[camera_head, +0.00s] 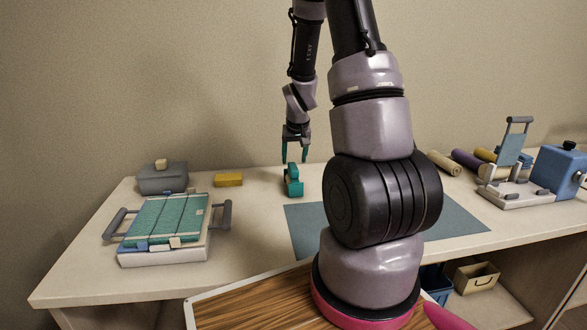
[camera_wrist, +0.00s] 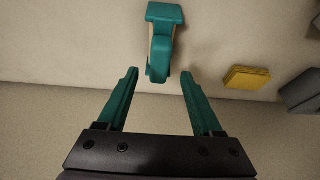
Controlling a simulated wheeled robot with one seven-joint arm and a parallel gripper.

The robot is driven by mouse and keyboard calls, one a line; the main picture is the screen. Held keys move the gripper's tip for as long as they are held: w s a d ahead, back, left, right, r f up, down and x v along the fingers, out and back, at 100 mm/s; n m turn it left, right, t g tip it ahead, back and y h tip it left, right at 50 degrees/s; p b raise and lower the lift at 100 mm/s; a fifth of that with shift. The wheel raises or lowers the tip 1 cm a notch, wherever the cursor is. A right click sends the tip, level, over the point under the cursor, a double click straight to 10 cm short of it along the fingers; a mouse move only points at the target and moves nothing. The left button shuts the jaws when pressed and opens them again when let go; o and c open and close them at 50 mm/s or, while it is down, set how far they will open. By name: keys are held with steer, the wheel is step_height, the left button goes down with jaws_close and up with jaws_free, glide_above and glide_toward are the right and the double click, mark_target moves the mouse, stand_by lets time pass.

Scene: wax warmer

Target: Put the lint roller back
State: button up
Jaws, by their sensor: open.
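A teal thing (camera_head: 293,180) with a raised top part, possibly the lint roller, stands on the table's back part, left of the grey-blue mat. In the wrist view the teal thing (camera_wrist: 163,42) shows a pale strip along one side. Its near end lies by the gap between my fingertips. My gripper (camera_head: 294,156) points down above the teal thing, open and empty, with teal fingers. In the wrist view both fingers of my gripper (camera_wrist: 158,76) are apart, with nothing held between them.
A yellow block (camera_head: 228,180) and a grey lidded box (camera_head: 162,178) stand to the left. A white tray with a teal-topped slab (camera_head: 163,222) is at front left. Several rolls (camera_head: 466,160) and a blue machine (camera_head: 560,170) are at right. The mat (camera_head: 304,228) looks clear.

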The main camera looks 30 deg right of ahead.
steer(key=v, duration=0.3)
steer(key=s+a+r+t+y, duration=0.1)
steer(key=s+a+r, duration=0.3)
steer(key=s+r, duration=0.3)
steer(key=s+a+r+y, duration=0.1)
steer(key=s+a+r, duration=0.4)
steer(key=s+r, duration=0.3)
steer(key=s+a+r+m+t+y, duration=0.1)
steer(key=s+a+r, duration=0.4)
steer(key=s+r, duration=0.3)
step_height(320, 180, up, 3)
steer(key=shift+s+a+f+t, duration=0.1)
steer(key=shift+s+a+t, duration=0.15)
steer(key=shift+t, duration=0.05)
steer(key=shift+o, duration=0.3)
